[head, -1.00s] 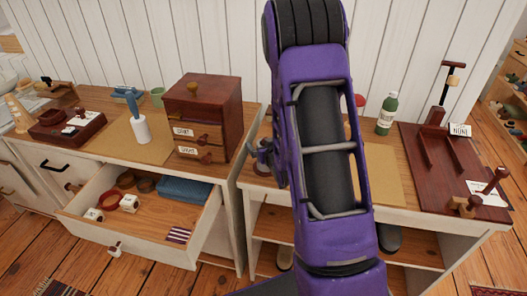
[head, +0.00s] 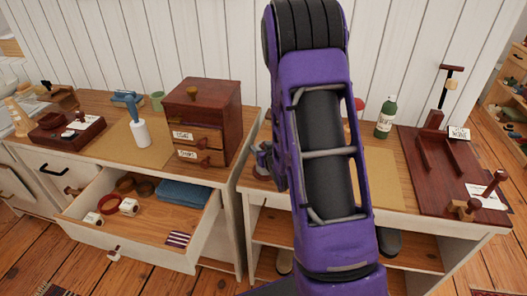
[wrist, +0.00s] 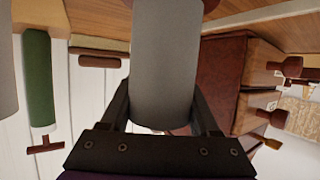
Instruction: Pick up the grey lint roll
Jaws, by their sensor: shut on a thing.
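The grey lint roll (wrist: 165,65) is a smooth grey cylinder running up the middle of the wrist view, between the two fingers of my gripper (wrist: 163,95). My gripper is shut on it, with one dark finger along each side. The roll's upper end is cut off near the top of that view. In the head view my purple arm hides the roll. Only a small part of my gripper (head: 265,165) shows there, left of the arm, near the gap between the two cabinets.
A dark red box with small drawers (head: 203,110) stands left of my arm. Below it, an open drawer (head: 140,240) juts out, holding rings, labelled items and a blue cloth. Right of my arm are a green bottle (head: 385,118) and a dark red wooden stand (head: 432,190).

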